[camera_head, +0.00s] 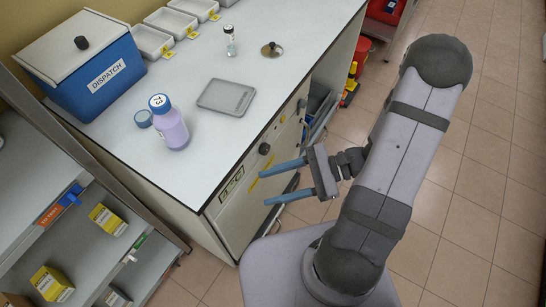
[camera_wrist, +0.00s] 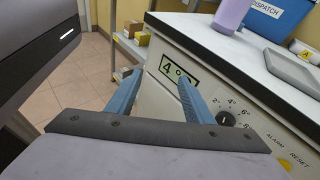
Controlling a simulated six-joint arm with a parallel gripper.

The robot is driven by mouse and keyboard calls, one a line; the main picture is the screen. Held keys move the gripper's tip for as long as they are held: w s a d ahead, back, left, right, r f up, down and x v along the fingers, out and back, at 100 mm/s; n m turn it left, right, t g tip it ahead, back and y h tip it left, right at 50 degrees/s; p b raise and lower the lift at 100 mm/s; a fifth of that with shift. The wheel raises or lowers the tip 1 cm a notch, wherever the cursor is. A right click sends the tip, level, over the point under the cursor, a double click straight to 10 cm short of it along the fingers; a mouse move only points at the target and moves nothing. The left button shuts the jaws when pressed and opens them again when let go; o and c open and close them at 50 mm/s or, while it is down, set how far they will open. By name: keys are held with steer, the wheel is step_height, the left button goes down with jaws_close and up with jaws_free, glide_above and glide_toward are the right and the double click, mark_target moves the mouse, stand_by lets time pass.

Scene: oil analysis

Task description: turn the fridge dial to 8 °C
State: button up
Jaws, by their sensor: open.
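The fridge dial (camera_head: 264,148) is a small black knob on the pale front panel under the worktop. The wrist view shows it (camera_wrist: 226,118) with degree marks around its upper right; which mark it points to is too small to tell. A sign reading 4° (camera_wrist: 179,72) is on the panel to the left of the dial. My gripper (camera_head: 267,188) is open and empty, its two blue fingers pointing at the panel, below the dial in the head view. In the wrist view my gripper (camera_wrist: 160,80) is left of the dial, with the right finger nearest it and apart from it.
A lilac bottle (camera_head: 171,129), a grey tray (camera_head: 227,96) and a blue DISPATCH box (camera_head: 97,83) stand on the worktop (camera_head: 205,165) above the panel. A shelf unit with yellow boxes (camera_head: 108,219) is at left. An ALARM RESET button (camera_wrist: 285,164) sits right of the dial.

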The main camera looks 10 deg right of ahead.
mark_target(268, 150)
steer(key=w+d+f+m+t+b, duration=0.3)
steer(key=w+d+f+m+t, duration=0.3)
steer(key=m+t, duration=0.4)
steer(key=shift+t+h, duration=0.5)
steer(key=shift+w+a+r+p, duration=0.25)
steer(key=shift+w+a, duration=0.3)
steer(key=shift+w, duration=0.55)
steer(key=shift+w+a+r+p, duration=0.1)
steer(key=shift+w+a+p, duration=0.2)
steer(key=shift+w+a, duration=0.55)
steer(key=shift+w+a+r+p, duration=0.2)
steer(key=shift+w+a+p, duration=0.1)
steer(key=shift+w, duration=1)
steer(key=shift+c, duration=0.6)
steer(key=c, duration=0.9)
